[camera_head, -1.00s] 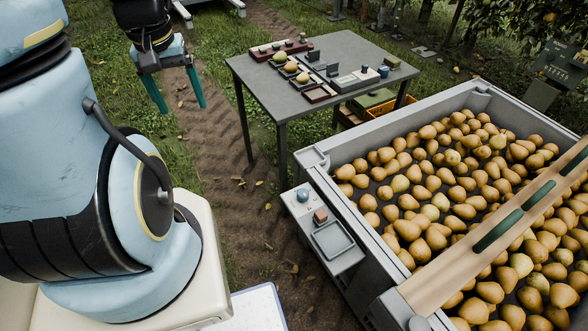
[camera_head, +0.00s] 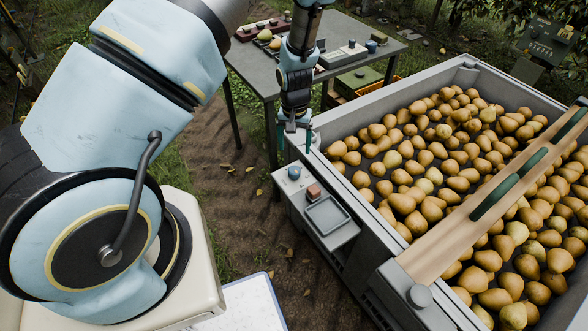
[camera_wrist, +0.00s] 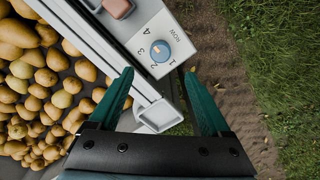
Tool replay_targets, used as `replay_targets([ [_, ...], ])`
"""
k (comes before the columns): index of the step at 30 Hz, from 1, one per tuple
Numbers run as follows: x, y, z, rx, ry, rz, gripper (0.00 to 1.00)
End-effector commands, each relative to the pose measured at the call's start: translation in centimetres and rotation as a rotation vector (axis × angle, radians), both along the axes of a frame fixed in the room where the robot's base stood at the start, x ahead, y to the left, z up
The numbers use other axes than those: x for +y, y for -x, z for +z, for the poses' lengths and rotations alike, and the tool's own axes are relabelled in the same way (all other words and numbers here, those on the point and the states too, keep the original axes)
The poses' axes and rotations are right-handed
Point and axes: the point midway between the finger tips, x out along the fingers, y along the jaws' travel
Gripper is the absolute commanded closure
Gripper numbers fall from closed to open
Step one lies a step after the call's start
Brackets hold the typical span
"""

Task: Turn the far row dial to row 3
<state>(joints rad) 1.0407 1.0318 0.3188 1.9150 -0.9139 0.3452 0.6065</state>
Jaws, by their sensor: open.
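The row dial is a blue knob (camera_head: 294,172) on the grey panel (camera_head: 328,244) fixed to the side of the pear bin. In the wrist view the blue knob (camera_wrist: 160,51) is ringed by the numbers 1 to 4 and the word ROW. A small orange mark shows on the knob's face; I cannot tell surely which number it points at. My gripper (camera_head: 294,142) is open and empty above the dial in the head view. In the wrist view my gripper (camera_wrist: 160,78) has its green fingers spread, with the knob beyond and between their tips, apart from them.
A reddish button (camera_head: 314,192) and a shallow tray (camera_head: 327,216) share the panel. The bin (camera_head: 313,161) full of pears is at the right. The grey table (camera_head: 255,72) with trays stands behind my arm. Bare soil lies left of the panel.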

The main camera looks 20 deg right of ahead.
Motion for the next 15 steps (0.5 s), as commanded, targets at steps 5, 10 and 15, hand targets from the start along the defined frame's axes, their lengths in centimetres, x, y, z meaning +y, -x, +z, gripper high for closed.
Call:
replay_targets([
  [5, 0.2, 0.0, -2.2, 0.004, -0.003, 0.003, 0.18],
  [10, 0.3, 0.1, -5.4, 0.004, -0.004, 0.004, 0.18],
  [15, 0.2, 0.1, -8.1, 0.003, -0.002, 0.003, 0.18],
])
